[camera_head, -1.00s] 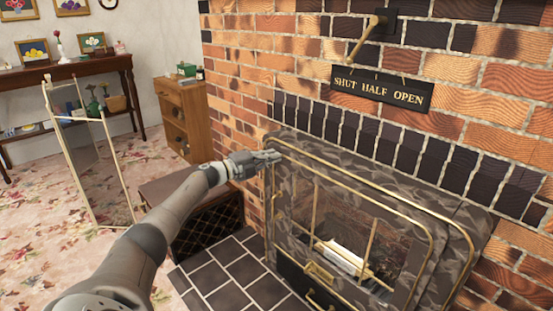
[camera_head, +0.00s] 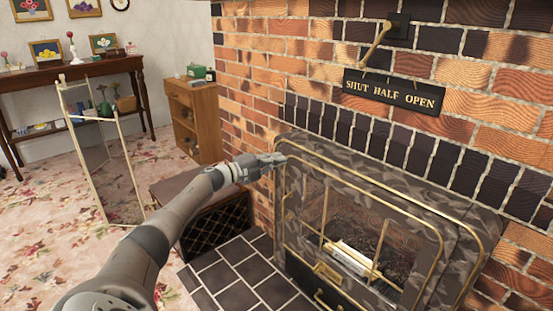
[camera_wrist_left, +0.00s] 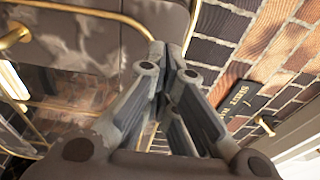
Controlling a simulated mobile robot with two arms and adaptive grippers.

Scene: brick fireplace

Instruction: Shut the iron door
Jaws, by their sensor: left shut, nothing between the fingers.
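The iron door, a grey mottled front with brass trim and a glass pane (camera_head: 388,228), covers the fireplace opening below the brick wall. A brass handle (camera_head: 328,271) sits low on it. I cannot tell exactly how far it stands open. My left gripper (camera_head: 280,158) is shut and empty by the upper left corner of the door; whether it touches is unclear. In the left wrist view the shut fingers (camera_wrist_left: 167,58) point up, with a dark panel and brass rods (camera_wrist_left: 85,12) to their left. My right gripper is not in view.
A brass lever (camera_head: 376,42) hangs on the bricks above a black sign (camera_head: 394,93) reading SHUT HALF OPEN. A dark box (camera_head: 213,222) stands left of the fireplace. A folding screen (camera_head: 102,160) and a wooden cabinet (camera_head: 190,118) stand farther back. Dark hearth tiles (camera_head: 232,299) are clear.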

